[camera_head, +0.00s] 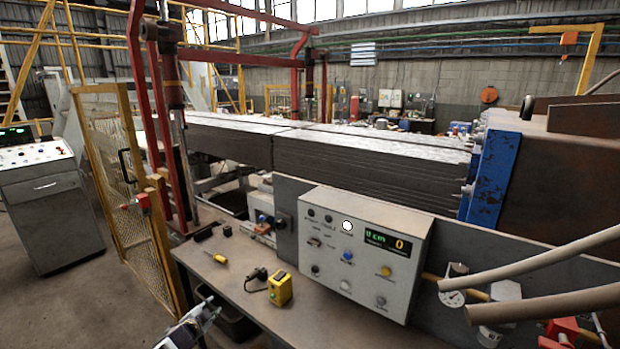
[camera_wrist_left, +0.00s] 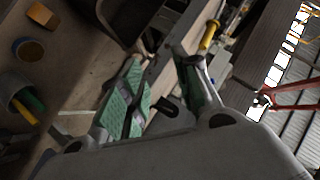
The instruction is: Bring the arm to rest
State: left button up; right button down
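My left gripper (camera_head: 190,328) shows at the bottom edge of the head view, in front of the bench's near left edge. In the left wrist view its two green-padded fingers (camera_wrist_left: 158,64) stand apart. Nothing is between them, so it is open and empty. Most of the left arm is out of frame. My right gripper is in neither view.
A yellow mesh gate (camera_head: 120,185) stands left. A cup with pens (camera_wrist_left: 24,100) shows in the wrist view.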

pick_arm(q)
jog(key=s+a+f+n+g+y, duration=0.1)
jog(key=s+a+f+n, duration=0.1)
jog(key=s+f, duration=0.45)
jog(key=s+a+f+n+g, duration=0.15)
jog(key=s+f, duration=0.25)
jog(key=f, duration=0.6)
jog(key=s+f+n+g, duration=0.2)
jog(key=s+f+g, duration=0.2)
jog(key=s+f, duration=1.2)
jog(key=s+d+f+g, duration=0.1)
jog(key=s+d+f, duration=0.3)
jog(key=s, duration=1)
jog(key=s+d+f+n+g, duration=0.1)
jog(key=s+d+f, duration=0.3)
jog(key=s, duration=1)
jog(key=s+d+f+n+g, duration=0.1)
jog(key=s+d+f+g, duration=0.2)
jog(key=s, duration=1.1)
jog(key=d+f, duration=0.1)
jog(key=d, duration=0.2)
jog(key=shift+h, duration=0.4)
